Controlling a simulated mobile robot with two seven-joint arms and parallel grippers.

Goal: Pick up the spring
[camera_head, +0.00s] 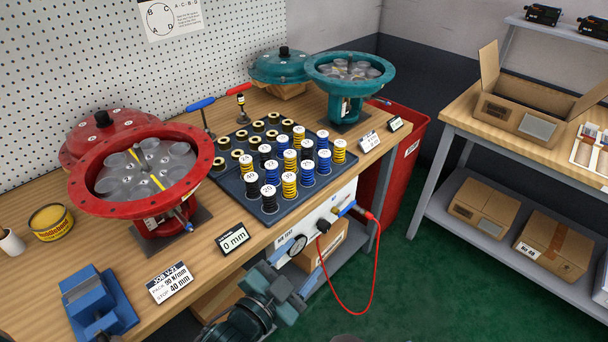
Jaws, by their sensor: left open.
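Several coil springs stand upright in rows on a dark tray (224,184) on the wooden bench. They are black (269,203), yellow (289,188) and blue (308,178), with white numbered caps. The back-left part of the tray holds dark pieces with brass-coloured rings (246,166). An open red actuator housing (131,207) with clear round cups inside stands left of the tray. An open teal housing (378,88) stands behind right. My left gripper (283,281) is low in front of the bench edge, apart from the springs, open and empty. My right gripper is out of view.
A red lid (88,130) and a teal lid (283,67) lie behind the housings. A display reading 0 mm (233,238), a blue vise (98,302) and a yellow tin (50,221) are on the bench. A red cable (372,275) hangs in front of it.

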